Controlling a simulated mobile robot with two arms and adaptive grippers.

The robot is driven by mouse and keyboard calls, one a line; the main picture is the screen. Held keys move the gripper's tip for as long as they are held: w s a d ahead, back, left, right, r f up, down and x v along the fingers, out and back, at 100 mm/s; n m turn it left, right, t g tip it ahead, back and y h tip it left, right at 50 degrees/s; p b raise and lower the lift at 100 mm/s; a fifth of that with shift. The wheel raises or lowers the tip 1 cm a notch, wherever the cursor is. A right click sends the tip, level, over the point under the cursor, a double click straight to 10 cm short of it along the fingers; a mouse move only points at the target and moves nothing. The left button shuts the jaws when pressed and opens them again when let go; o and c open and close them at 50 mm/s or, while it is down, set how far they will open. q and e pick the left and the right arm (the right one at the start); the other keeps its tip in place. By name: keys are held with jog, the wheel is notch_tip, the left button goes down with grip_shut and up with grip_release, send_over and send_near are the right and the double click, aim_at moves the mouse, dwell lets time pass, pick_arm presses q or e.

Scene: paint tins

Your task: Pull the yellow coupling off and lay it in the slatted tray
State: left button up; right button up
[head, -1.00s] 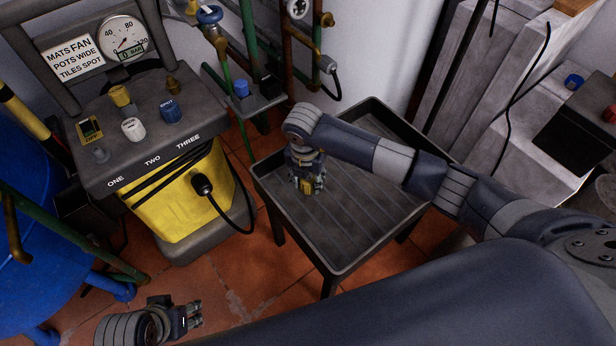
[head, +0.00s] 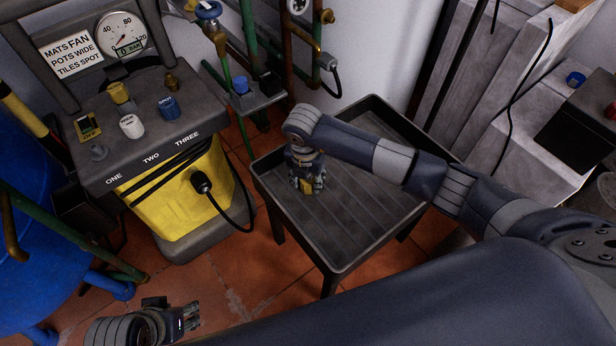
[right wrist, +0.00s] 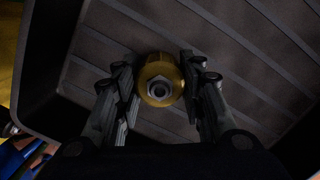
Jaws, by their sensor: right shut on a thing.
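The yellow coupling (head: 307,187) is a short round brass-yellow piece. In the right wrist view the coupling (right wrist: 160,80) sits between the two fingers of my right gripper (right wrist: 158,88), its round open end with a grey hexagonal centre facing the camera. My right gripper (head: 307,184) is shut on it and points down over the left part of the slatted tray (head: 350,258). I cannot tell whether the coupling touches the slats. My left gripper (head: 190,317) is low at the left, above the floor, empty, its fingers apart.
The slatted tray is dark grey, with raised rims and legs. Left of it stands a yellow-and-grey machine (head: 180,205) with a gauge, knobs and a black hose. Pipes and valves (head: 240,85) rise behind. A blue tank (head: 40,260) is at far left. Most slats are bare.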

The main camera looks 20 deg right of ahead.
jog(key=o, duration=1.2)
jog(key=shift+c, duration=0.2)
jog(key=shift+o, duration=0.4)
notch_tip(320, 180, up, 12)
jog(key=s, duration=0.1)
jog(key=shift+s+a, duration=0.15)
jog(key=shift+a, duration=0.25)
jog(key=shift+f, duration=0.1)
